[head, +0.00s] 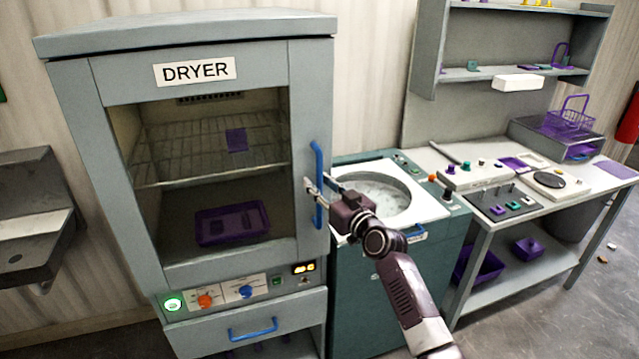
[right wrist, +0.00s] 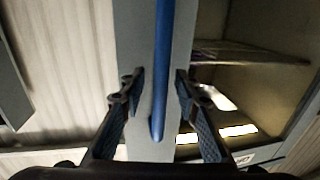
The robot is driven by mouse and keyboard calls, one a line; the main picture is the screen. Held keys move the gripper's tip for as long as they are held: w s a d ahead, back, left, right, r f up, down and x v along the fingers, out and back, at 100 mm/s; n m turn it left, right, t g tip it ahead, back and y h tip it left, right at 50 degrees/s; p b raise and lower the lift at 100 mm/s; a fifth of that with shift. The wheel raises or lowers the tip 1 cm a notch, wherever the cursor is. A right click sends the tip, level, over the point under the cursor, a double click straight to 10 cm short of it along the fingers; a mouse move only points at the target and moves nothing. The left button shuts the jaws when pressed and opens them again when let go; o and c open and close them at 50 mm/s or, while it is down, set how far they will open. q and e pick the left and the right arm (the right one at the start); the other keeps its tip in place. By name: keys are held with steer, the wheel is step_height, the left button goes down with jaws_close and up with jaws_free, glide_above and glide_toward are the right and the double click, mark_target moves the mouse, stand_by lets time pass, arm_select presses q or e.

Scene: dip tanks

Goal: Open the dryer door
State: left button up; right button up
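The grey dryer cabinet (head: 190,45) stands at the left in the head view. Its windowed door (head: 305,100) looks shut. A vertical blue door handle (head: 319,160) is on the door's right edge. My right gripper (head: 318,190) reaches the handle from the right. In the right wrist view the handle (right wrist: 162,60) runs between the two fingers of my right gripper (right wrist: 160,85), with a gap visible on each side. The fingers are open around the handle, and part of it is hidden by the gripper in the head view. My left gripper is not in view.
Behind the door window are a wire shelf (head: 190,165) and a purple tray (head: 205,240). Below are a control panel (head: 230,293) and a drawer with a blue handle (head: 252,330). A round-tub machine (head: 350,290) stands close at the right, then a workbench (head: 480,158).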

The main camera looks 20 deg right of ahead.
jaws_close()
stand_by(0.5)
